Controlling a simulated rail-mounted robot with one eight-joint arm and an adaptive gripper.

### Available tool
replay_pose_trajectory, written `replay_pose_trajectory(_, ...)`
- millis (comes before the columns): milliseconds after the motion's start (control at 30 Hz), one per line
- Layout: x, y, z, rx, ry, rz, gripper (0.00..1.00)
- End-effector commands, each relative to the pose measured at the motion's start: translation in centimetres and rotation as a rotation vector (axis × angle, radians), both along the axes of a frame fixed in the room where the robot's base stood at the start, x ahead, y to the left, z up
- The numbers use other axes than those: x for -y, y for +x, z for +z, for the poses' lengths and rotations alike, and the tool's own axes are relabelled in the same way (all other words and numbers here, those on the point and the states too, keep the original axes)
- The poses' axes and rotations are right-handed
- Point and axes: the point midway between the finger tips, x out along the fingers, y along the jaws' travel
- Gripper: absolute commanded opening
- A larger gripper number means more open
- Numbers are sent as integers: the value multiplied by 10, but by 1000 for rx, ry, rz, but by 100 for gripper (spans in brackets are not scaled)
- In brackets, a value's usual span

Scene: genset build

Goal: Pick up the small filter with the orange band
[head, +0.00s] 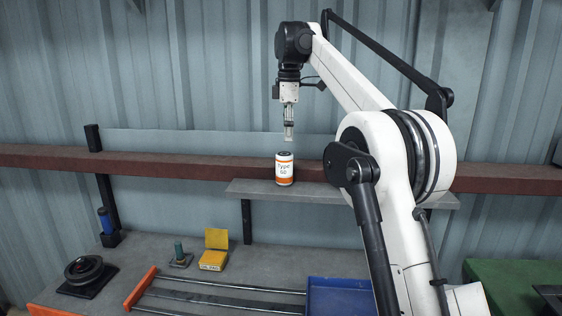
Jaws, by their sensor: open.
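The small filter (284,169) is a white can with an orange band near its base and dark printing on its side. It stands upright on a narrow grey shelf (330,193) in the head view. My gripper (288,138) points down above the filter, with a small gap between the fingertips and the filter's top. The gripper is open and empty. The fingers are seen nearly edge-on, so the space between them is hard to make out.
Below the shelf, a grey bench holds a yellow box (212,260), a green-topped part (180,255), a black pulley-like part (85,271), metal rails with an orange end (141,289) and a blue bin (338,297). A red-brown beam (200,165) runs behind the shelf. The shelf beside the filter is clear.

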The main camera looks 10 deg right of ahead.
Motion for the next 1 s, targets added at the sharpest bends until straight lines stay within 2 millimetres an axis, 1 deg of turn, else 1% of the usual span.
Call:
replay_pose_trajectory(33, 0, 7, 4, -12, -1, 29, 65)
replay_pose_trajectory(67, 0, 10, 3, -19, -2, 45, 65)
replay_pose_trajectory(200, 0, 18, 1, -43, -3, 104, 65)
replay_pose_trajectory(333, 0, 21, -1, -53, -3, 128, 65)
replay_pose_trajectory(433, 0, 21, -7, -55, -3, 132, 65)
replay_pose_trajectory(1000, 0, 22, -77, -54, -3, 131, 65)
